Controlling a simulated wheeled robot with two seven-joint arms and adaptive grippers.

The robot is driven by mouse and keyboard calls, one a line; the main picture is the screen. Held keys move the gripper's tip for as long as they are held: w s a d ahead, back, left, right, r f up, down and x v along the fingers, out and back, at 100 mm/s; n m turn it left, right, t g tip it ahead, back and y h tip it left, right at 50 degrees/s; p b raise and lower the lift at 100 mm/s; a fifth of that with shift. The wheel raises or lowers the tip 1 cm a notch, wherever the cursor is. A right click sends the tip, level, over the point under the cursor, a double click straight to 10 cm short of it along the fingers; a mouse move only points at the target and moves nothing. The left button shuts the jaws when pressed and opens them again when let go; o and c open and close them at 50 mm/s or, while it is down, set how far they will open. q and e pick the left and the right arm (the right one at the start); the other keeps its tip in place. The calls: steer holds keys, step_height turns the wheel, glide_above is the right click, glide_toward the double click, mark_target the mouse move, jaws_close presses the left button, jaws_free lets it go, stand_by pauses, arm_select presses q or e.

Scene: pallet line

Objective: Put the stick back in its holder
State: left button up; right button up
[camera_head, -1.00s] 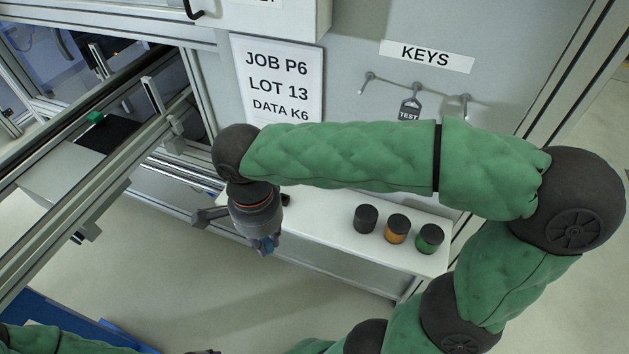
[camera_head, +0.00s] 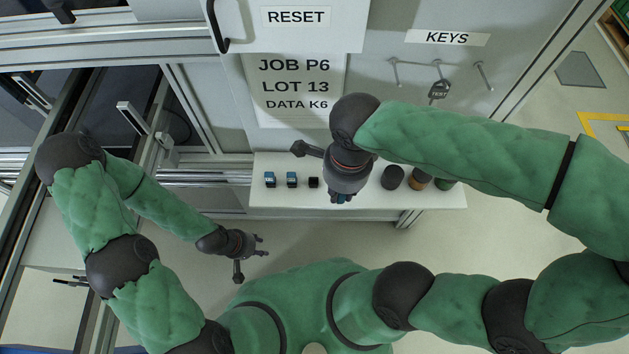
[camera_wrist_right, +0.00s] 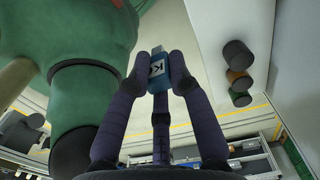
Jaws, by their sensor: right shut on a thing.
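The stick (camera_wrist_right: 158,70) is blue with a white label, its letter partly readable as K. In the right wrist view it sits between the fingertips of my right gripper (camera_wrist_right: 160,85), which is shut on it. In the head view my right gripper (camera_head: 340,197) hangs over the white shelf (camera_head: 350,203), with the stick mostly hidden beneath it. Left of it on the shelf stand two blue-topped holders (camera_head: 270,180) (camera_head: 291,180) and a black one (camera_head: 313,183) without blue on top. My left gripper (camera_head: 258,255) is open and empty, below the shelf in the picture.
Dark-lidded jars (camera_head: 393,178) stand right of my right gripper, partly behind it. A sign with JOB P6, LOT 13, DATA K6 (camera_head: 297,87) is on the wall. A RESET cabinet (camera_head: 295,35) is above. Keys hang on hooks (camera_head: 438,90) at right.

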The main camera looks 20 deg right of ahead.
steer(key=shift+s+f, duration=0.15)
steer(key=shift+f, duration=0.35)
steer(key=shift+w+f, duration=0.25)
steer(key=shift+f, duration=0.05)
steer(key=w+a+f+b, duration=0.1)
steer(key=w+f+b, duration=0.1)
steer(key=w, duration=0.6)
steer(key=shift+a+f+b, duration=0.25)
steer(key=shift+f+b, duration=0.05)
steer(key=shift+f, duration=0.55)
steer(key=w+f, duration=0.1)
steer(key=w+f+b, duration=0.1)
steer(key=f, duration=0.1)
steer(key=w+f, duration=0.1)
steer(key=w, duration=0.1)
steer(key=shift+w+a+f+b, duration=0.1)
steer(key=shift+a+f+b, duration=0.25)
steer(key=shift+f, duration=0.05)
jaws_close()
steer(key=shift+w+f+b, duration=0.2)
steer(key=shift+f+b, duration=0.1)
steer(key=shift+f, duration=0.7)
steer(key=shift+w+f+b, duration=0.2)
steer(key=shift+f+b, duration=0.1)
steer(key=shift+f, duration=0.7)
steer(key=shift+f, duration=0.1)
steer(key=shift+f+b, duration=0.35)
steer(key=shift+b, duration=0.05)
steer(key=shift+f, duration=0.2)
